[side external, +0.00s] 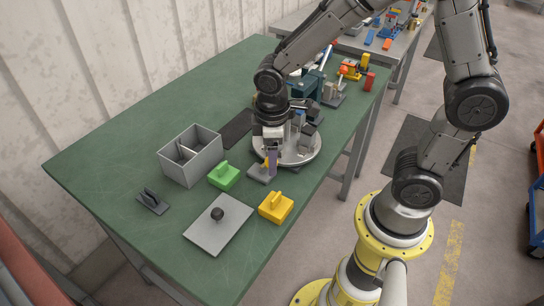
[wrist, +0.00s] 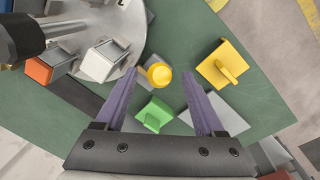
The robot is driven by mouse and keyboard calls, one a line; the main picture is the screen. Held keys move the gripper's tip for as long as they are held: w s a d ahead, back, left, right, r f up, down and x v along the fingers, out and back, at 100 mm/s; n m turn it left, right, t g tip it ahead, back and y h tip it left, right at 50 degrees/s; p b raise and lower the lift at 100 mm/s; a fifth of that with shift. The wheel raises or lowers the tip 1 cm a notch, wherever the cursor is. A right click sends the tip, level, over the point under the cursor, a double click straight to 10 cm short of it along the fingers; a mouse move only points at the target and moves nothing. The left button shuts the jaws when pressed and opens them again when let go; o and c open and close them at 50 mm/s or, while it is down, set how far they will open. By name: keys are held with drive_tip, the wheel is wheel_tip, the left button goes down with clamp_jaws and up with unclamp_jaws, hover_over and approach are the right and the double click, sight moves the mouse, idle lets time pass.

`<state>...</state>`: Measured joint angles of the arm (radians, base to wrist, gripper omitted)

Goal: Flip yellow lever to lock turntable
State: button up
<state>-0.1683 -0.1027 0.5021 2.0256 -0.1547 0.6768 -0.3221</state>
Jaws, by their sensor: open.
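The yellow lever (wrist: 157,75) has a round knob and stands on a small grey base beside the turntable. In the wrist view the knob lies between the two purple fingertips of my gripper (wrist: 159,73), with a gap on each side. In the side view my gripper (side external: 271,158) points down at the lever, which it mostly hides. My gripper is open and holds nothing. The round grey turntable (side external: 299,160) carries several blocks and fixtures; it also shows in the wrist view (wrist: 120,18). Whether my fingers are level with the knob is hard to tell.
A green handled block (side external: 224,176) and a yellow handled block (side external: 276,207) sit near the lever. A grey plate with a black knob (side external: 218,234), a grey divided box (side external: 191,168) and a dark handled piece (side external: 152,201) lie further left. The green tabletop (side external: 110,165) is clear at far left.

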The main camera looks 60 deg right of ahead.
drive_tip(key=shift+f, duration=0.5)
clamp_jaws()
idle(1.2)
